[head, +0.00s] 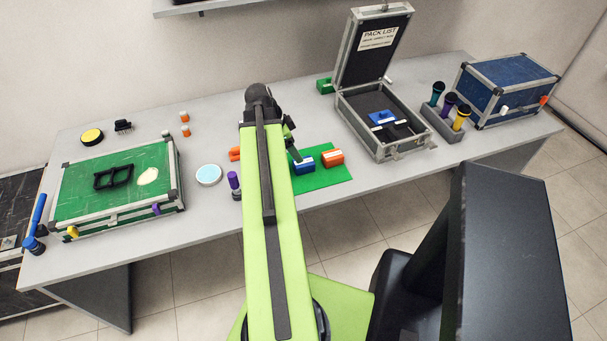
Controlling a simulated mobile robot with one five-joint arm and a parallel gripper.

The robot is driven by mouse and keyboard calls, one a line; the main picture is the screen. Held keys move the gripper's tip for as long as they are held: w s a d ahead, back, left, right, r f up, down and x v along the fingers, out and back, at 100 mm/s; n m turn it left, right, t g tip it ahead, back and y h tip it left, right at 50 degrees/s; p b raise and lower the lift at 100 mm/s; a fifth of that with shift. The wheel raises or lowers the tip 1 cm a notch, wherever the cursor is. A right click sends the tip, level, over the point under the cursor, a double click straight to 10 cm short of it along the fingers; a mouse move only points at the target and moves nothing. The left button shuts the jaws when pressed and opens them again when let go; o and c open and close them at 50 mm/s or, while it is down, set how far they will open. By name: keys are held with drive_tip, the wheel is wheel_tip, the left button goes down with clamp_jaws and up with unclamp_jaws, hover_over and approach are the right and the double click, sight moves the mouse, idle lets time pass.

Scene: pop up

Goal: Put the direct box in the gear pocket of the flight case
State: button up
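An open grey flight case (341,104) stands at the right of the table, its lid raised with a "PACK LIST" label inside. Its dark interior holds a blue item (383,117) and dark recesses; I cannot tell which is the gear pocket. On a green mat (322,181) lie a small blue box (304,167) and a small orange box (332,158), apart; I cannot tell which is the direct box. My gripper (295,155) is at the left of the mat, close to the blue box. My arm partly hides it, and its fingers are too small to read.
A holder (438,124) with three microphones and a closed blue case (507,90) stand right of the flight case. A closed green case (110,190) fills the table's left. A round light-blue disc (208,174) and purple microphone (234,183) lie left of my arm.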

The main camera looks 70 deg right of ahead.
sight(304, 163)
drive_tip(key=b+x, duration=0.3)
drive_tip(key=x, duration=0.1)
drive_tip(key=shift+f, duration=0.35)
drive_tip(key=shift+s+d+f, duration=0.1)
drive_tip(key=shift+f, duration=0.1)
drive_tip(key=b+x, duration=0.5)
drive_tip(key=shift+d, duration=0.3)
drive_tip(key=shift+r, duration=0.1)
clamp_jaws()
